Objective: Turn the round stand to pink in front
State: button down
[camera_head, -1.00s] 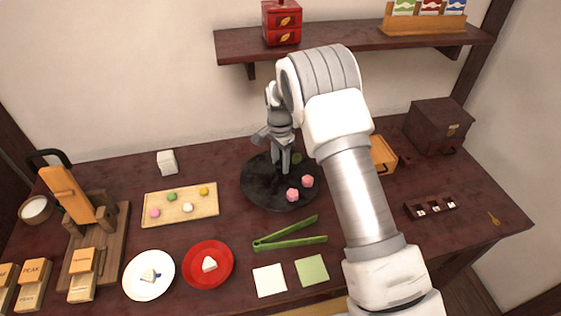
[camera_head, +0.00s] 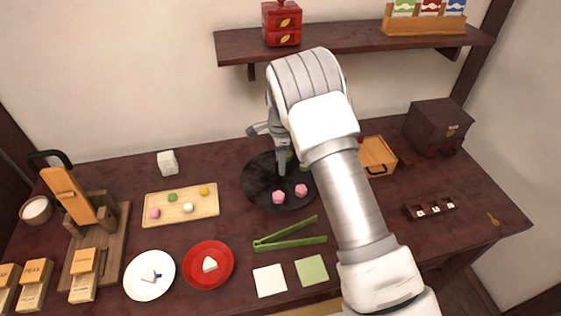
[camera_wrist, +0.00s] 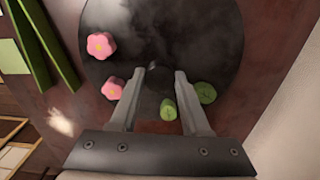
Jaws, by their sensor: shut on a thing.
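The round stand (camera_head: 256,188) is a dark, low disc at the back middle of the table, and it fills much of the wrist view (camera_wrist: 190,40). Two pink flower-shaped sweets, one (camera_head: 278,197) front-left and one (camera_head: 301,190) front-right, sit on its front part. Two green sweets (camera_wrist: 168,109) (camera_wrist: 205,92) sit on the back right part, partly hidden by my arm in the head view. My gripper (camera_head: 282,172) points down over the stand's middle. In the wrist view its fingers (camera_wrist: 157,84) are closed around a small dark knob (camera_wrist: 158,72) at the centre.
Green tongs (camera_head: 289,236) lie just in front of the stand. A wooden tray (camera_head: 180,216) with several small sweets is to its left. A red plate (camera_head: 207,277) and white plate (camera_head: 148,287) are front left. A wooden box (camera_head: 378,155) stands to the right, behind my arm.

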jog(key=shift+m, duration=0.7)
jog(key=shift+c, duration=1.8)
grip_release()
notch_tip(320, 180, up, 18)
jog(key=p, duration=0.1)
jog(key=shift+w+f+p, duration=0.15)
jog(key=shift+f+p, duration=0.1)
jog(key=shift+p, duration=0.15)
